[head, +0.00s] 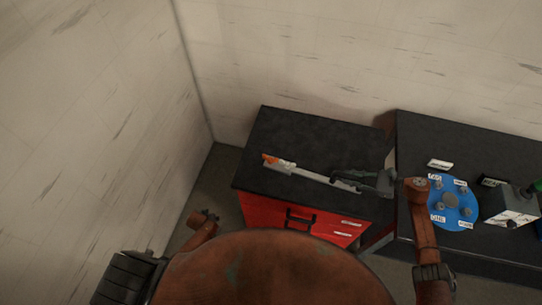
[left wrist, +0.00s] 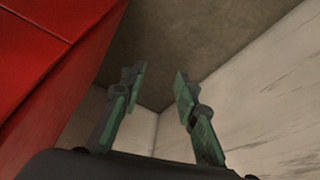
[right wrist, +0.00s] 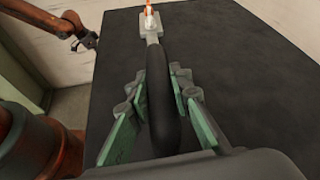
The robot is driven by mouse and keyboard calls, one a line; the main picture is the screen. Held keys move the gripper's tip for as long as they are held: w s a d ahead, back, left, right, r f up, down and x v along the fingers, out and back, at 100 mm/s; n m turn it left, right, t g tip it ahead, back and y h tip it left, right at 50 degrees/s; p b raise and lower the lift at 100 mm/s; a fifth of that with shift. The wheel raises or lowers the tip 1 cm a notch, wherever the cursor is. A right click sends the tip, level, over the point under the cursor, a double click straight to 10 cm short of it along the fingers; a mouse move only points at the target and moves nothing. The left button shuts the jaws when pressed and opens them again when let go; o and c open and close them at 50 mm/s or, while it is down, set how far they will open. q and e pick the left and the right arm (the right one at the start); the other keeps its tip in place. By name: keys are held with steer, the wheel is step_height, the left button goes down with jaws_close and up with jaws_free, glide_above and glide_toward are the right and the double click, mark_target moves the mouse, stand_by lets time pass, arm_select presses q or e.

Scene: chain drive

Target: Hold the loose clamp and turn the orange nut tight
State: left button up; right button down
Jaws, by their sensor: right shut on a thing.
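A long pale grey tool (head: 312,174) with a dark handle and an orange tip (head: 269,158) lies along the black cabinet top. My right gripper (head: 345,181) is shut on the tool's handle. In the right wrist view the black handle (right wrist: 157,85) runs between the fingers of that gripper (right wrist: 158,100), with the orange tip (right wrist: 148,8) at the far end. I cannot tell whether this tip is the orange nut. My left gripper (head: 208,217) is low, left of the cabinet; in the left wrist view (left wrist: 158,85) it is open and empty. I cannot make out the clamp.
The red cabinet (head: 262,215) has a dark top (head: 300,135) with free room behind the tool. On the black table (head: 430,135) to the right are a blue disc (head: 462,209) with several grey knobs and a grey box (head: 508,203). Walls stand behind and left.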

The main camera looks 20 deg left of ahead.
arm_select(q)
steer(key=w+r+n+t, duration=0.1)
steer(key=w+r+n, duration=0.1)
steer(key=w+r, duration=0.65)
steer(key=w+r+n+t, duration=0.1)
steer(key=w+r, duration=0.5)
steer(key=w, duration=0.5)
steer(key=w+d+r+n+h, duration=0.15)
steer(key=w+d+r, duration=0.25)
steer(key=w+r, duration=0.5)
steer(key=w+d+r+n, duration=0.25)
steer(key=w+r, duration=0.25)
steer(key=r, duration=0.8)
step_height(320, 180, up, 10)
steer(key=g, duration=0.6)
glide_above(270, 159)
steer(key=shift+n+y, duration=0.4)
steer(key=shift+y, duration=0.05)
step_height(270, 159, down, 10)
steer(key=shift+w+f, duration=0.1)
steer(key=shift+f, duration=0.15)
steer(key=shift+c, duration=0.6)
